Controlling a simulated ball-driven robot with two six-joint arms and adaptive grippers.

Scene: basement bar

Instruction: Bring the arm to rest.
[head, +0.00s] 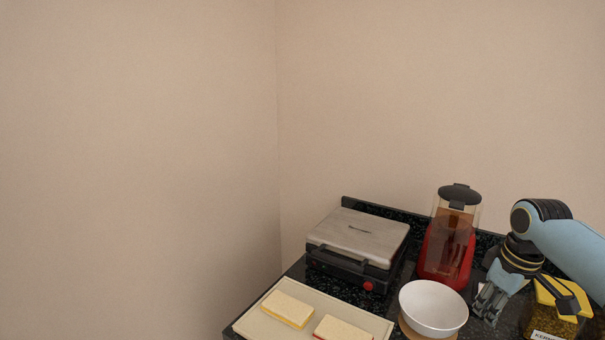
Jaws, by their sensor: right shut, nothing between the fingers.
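My right arm (563,240) comes in from the right edge and bends down at its wrist. My right gripper (485,312) points down, shut and empty, just right of a white bowl (433,308). I cannot tell whether it touches the counter behind the bowl. My left gripper is not in view.
A sandwich press (358,236) with a closed lid stands at the back of the dark counter (297,270). A red appliance with a clear top (447,251) stands beside it. A pale board (259,325) holds two sandwich-like pieces (288,309). A yellow-topped container (549,322) is right of my gripper.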

